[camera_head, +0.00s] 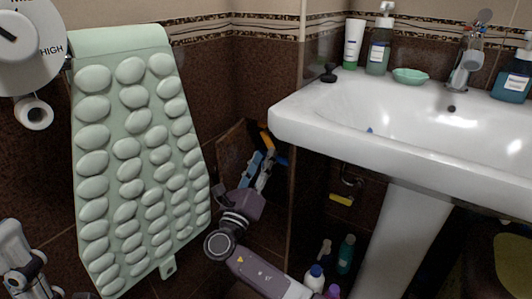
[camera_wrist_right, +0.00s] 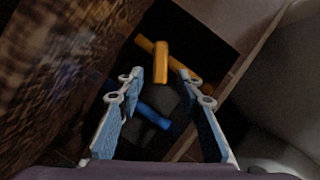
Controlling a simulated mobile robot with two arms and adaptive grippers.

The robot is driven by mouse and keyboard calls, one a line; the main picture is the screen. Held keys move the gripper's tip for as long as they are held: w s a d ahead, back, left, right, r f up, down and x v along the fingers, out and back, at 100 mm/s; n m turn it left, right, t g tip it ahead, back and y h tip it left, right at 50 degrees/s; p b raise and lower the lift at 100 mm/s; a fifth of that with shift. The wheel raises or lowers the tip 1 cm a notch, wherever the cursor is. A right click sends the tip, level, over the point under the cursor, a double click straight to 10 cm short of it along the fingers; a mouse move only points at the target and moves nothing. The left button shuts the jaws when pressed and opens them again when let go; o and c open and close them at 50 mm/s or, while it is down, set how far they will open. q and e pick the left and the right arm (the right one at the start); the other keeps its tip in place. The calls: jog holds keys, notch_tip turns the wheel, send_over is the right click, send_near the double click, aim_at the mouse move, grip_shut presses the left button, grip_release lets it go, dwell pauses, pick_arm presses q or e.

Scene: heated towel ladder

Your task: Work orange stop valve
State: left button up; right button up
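The orange stop valve (camera_wrist_right: 161,62) shows in the right wrist view as a short orange handle in front of an orange bar, inside a dark wall recess. In the head view a bit of orange (camera_head: 264,127) shows behind my gripper; most of it is hidden. My right gripper (camera_wrist_right: 160,76) is open, with its two blue-padded fingers spread on either side of the orange handle in the picture. I cannot tell whether they touch it. In the head view the right gripper (camera_head: 262,163) reaches up into the recess. A grey part of my left arm shows at lower left; its fingers are unclear.
A blue handle (camera_wrist_right: 153,116) sits below the orange one. A brown tiled panel (camera_wrist_right: 70,60) stands close on the left of the recess. A green pebbled mat (camera_head: 125,215) hangs left, and the white sink (camera_head: 300,118) juts out right. Bottles (camera_head: 346,254) stand below it.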

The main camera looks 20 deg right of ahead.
jog(key=shift+v, duration=2.5)
